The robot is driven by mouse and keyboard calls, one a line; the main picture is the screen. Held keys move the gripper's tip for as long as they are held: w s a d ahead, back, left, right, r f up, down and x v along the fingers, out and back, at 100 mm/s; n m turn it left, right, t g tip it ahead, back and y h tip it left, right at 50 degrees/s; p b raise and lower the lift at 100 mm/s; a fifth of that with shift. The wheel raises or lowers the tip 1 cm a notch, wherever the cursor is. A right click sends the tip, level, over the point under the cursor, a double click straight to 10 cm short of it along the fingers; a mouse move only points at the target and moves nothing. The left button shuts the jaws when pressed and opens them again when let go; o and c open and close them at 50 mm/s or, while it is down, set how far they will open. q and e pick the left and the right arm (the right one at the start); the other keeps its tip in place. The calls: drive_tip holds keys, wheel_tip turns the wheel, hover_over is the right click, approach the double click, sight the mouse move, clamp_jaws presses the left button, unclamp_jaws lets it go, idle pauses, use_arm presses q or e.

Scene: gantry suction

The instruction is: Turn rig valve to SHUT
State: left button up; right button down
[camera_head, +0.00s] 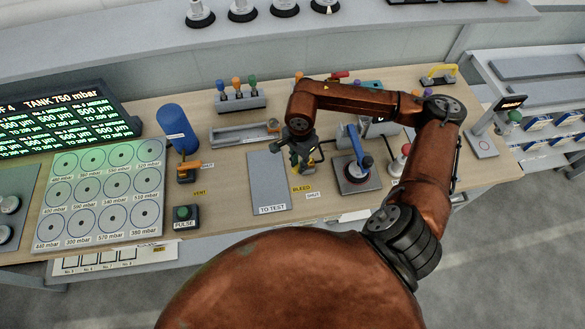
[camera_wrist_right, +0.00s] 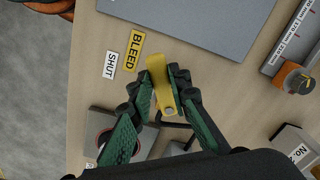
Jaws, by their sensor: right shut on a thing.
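The rig valve's yellow lever (camera_wrist_right: 157,80) lies between the green fingers of my right gripper (camera_wrist_right: 164,88) in the right wrist view. The gripper is shut on it. The lever's free end is beside the yellow BLEED label (camera_wrist_right: 134,50); the white SHUT label (camera_wrist_right: 110,65) is farther left. In the head view my right gripper (camera_head: 303,155) reaches down over the valve and hides most of it. The BLEED label (camera_head: 302,188) and SHUT label (camera_head: 313,195) show just in front of it. My left gripper is not in view.
A grey TO TEST plate (camera_head: 268,182) lies left of the gripper. A blue-handled device (camera_head: 357,172) stands close on its right. Farther left are an orange-handled valve (camera_head: 188,168), a blue cylinder (camera_head: 177,128) and a PULSE button (camera_head: 184,213). A grey trough (camera_head: 235,136) lies behind.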

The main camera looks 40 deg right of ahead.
drive_tip(key=n+b, duration=0.1)
drive_tip(key=n, duration=0.1)
drive_tip(key=s+b, duration=0.1)
drive_tip(key=shift+d+f+n+b, duration=0.25)
drive_tip(key=shift+n+b, duration=0.1)
drive_tip(key=shift+n, duration=0.05)
drive_tip(key=n+b, duration=0.1)
drive_tip(key=s+n+b, duration=0.1)
drive_tip(key=n, duration=0.1)
drive_tip(key=d+n+b, duration=0.1)
drive_tip(key=shift+s+b, duration=0.3)
drive_tip(key=shift+s+d+r+n, duration=0.1)
drive_tip(key=shift+n, duration=0.5)
drive_tip(key=shift+s+d+n+b, duration=0.1)
drive_tip(key=shift+d+n+b, duration=0.1)
drive_tip(key=shift+n+b, duration=0.45)
drive_tip(key=shift+s+d+r+n+b, duration=0.15)
drive_tip(key=shift+d+n+b, duration=0.15)
drive_tip(key=shift+n, duration=0.55)
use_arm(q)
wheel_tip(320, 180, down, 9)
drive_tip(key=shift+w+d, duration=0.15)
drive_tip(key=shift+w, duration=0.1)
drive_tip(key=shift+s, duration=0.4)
